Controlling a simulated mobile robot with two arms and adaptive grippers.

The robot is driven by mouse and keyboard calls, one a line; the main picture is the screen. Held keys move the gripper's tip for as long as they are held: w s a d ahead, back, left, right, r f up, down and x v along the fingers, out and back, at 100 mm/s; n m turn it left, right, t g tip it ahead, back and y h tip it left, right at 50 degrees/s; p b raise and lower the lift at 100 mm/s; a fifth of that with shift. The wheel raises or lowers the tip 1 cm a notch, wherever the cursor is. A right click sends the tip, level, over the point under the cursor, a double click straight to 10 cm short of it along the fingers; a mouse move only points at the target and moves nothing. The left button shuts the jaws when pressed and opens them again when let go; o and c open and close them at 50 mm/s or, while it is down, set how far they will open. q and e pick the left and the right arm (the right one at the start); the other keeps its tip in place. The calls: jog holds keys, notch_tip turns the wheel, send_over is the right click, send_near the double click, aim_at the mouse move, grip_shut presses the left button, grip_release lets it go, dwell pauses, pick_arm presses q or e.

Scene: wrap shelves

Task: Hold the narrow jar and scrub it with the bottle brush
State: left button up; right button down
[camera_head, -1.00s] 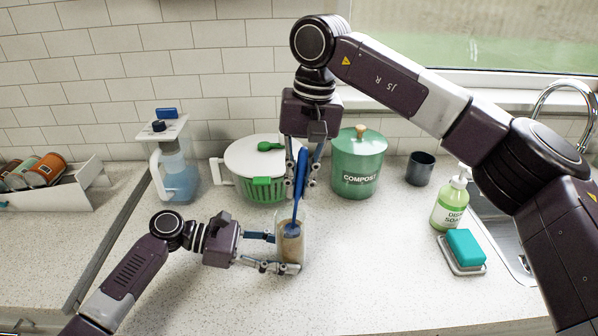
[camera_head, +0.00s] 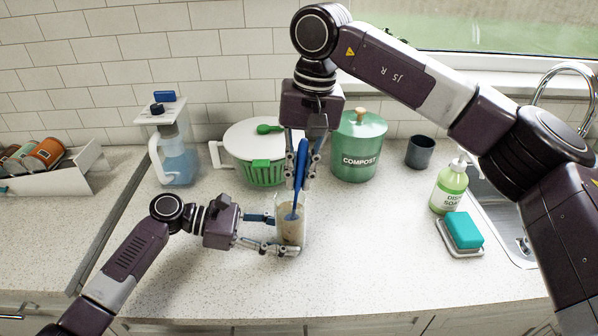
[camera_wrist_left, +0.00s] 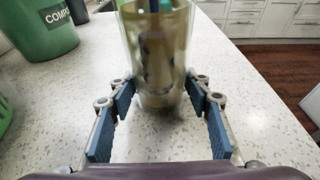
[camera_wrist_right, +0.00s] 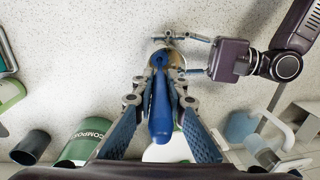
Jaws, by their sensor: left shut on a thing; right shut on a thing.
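The narrow jar (camera_head: 292,236) is clear, with a cloudy brownish inside, and stands upright on the counter. My left gripper (camera_head: 282,233) is shut on it, a finger on each side; the jar also shows in the left wrist view (camera_wrist_left: 160,60). The blue bottle brush (camera_head: 301,165) is slightly tilted, its lower end inside the jar mouth. My right gripper (camera_head: 300,180) is above the jar, shut on the brush handle. The right wrist view shows the handle (camera_wrist_right: 160,110) between the fingers. The brush's lower end is blurred through the jar wall.
Behind stand a blue pitcher (camera_head: 178,160), a white-lidded green colander pot (camera_head: 250,140), a green compost bin (camera_head: 358,150) and a dark cup (camera_head: 420,152). Right are a soap bottle (camera_head: 449,190), a teal sponge (camera_head: 463,230) and the sink. The front counter is clear.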

jog(key=shift+s+a, duration=0.15)
jog(key=shift+a, duration=0.1)
jog(key=shift+r, duration=3)
notch_tip(320, 180, down, 6)
jog(key=shift+s+a, duration=0.15)
jog(key=shift+a, duration=0.2)
jog(key=shift+w+d, duration=0.3)
jog(key=shift+d, duration=0.3)
jog(key=shift+d, duration=0.1)
